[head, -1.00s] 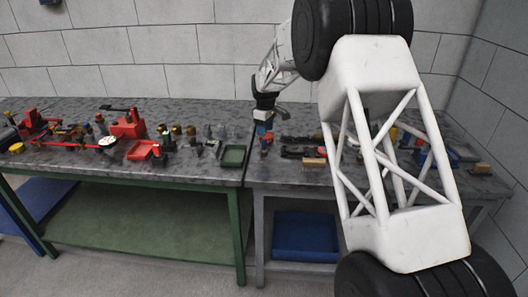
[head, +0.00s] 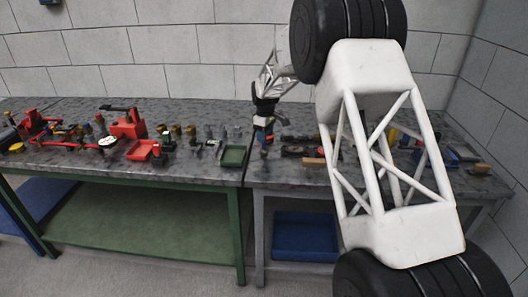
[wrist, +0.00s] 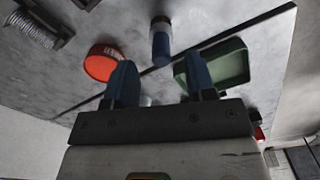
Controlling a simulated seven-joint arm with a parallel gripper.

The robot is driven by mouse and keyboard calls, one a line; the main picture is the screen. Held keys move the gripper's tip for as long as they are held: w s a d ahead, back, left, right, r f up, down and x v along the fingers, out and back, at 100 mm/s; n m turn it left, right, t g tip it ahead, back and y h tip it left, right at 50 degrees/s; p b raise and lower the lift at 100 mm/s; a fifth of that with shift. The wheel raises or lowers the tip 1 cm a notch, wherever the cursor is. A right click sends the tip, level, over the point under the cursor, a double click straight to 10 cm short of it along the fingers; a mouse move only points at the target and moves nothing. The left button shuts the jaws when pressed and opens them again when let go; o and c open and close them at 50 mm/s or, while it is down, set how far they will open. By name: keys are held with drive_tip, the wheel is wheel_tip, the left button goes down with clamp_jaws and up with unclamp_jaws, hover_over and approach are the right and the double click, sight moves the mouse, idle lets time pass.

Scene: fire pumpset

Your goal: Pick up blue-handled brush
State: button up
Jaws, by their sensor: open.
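In the wrist view a short blue cylinder with a pale band and a brownish end (wrist: 161,42) stands out from the grey bench top. It looks like the blue-handled brush, but its bristles are not clear. My gripper (wrist: 160,72) has its two blue fingers spread apart, with nothing held between them. The blue cylinder is just beyond the fingertips, in line with the gap. In the head view my gripper (head: 264,146) is low over the left end of the right bench. The brush cannot be told apart from the fingers there.
A green tray (wrist: 232,66) lies right of the fingers in the wrist view, and a red-orange round container (wrist: 103,62) left. A seam between benches runs past them. A brown block (head: 313,163) and dark parts lie right of the gripper. The left bench (head: 60,168) holds several red tools.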

sight(264, 149)
drive_tip(key=shift+a+f, duration=0.2)
drive_tip(key=shift+f, duration=2.4)
clamp_jaws()
